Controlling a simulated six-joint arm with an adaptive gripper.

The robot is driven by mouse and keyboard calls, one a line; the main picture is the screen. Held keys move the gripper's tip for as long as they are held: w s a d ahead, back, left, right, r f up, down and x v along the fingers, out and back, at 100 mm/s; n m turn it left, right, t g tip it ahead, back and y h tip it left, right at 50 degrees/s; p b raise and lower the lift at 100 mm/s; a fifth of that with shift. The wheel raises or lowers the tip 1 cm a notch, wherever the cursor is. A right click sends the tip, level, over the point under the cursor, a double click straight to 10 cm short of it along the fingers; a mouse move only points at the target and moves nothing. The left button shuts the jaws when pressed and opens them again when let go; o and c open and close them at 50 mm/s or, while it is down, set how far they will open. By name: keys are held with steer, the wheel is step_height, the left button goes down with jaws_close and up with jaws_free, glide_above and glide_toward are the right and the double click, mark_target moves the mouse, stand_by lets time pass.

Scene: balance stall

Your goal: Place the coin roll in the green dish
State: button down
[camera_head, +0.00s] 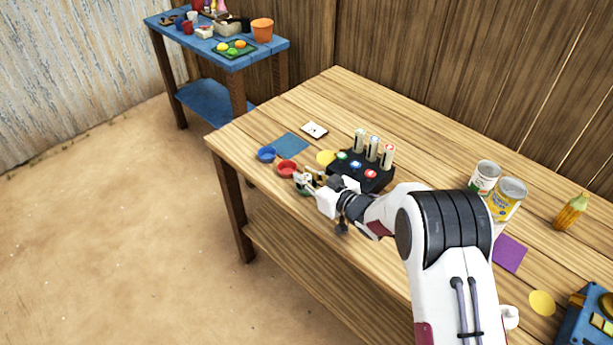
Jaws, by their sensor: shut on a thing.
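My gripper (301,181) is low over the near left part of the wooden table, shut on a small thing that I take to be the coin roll. The fingers and the small scale hide most of it. A bit of the green dish (304,192) shows under the fingertips; the gripper covers the rest. I cannot tell whether the coin roll touches the dish. The red dish (287,169) and the blue dish (266,154) stand in a row to the left of the gripper.
A black rack (345,178) with upright pale tubes and coloured buttons stands right behind my gripper. A yellow disc (325,157), a blue mat (291,144) and a white card (314,130) lie nearby. Two cans (507,197) stand farther right. The table's back left is clear.

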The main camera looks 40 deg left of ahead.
stand_by(0.3)
steer(key=c, duration=1.8)
jaws_free()
steer(key=shift+f, duration=0.1)
steer(key=shift+c, duration=0.2)
steer(key=shift+v, duration=6.05)
steer(key=shift+s, duration=0.1)
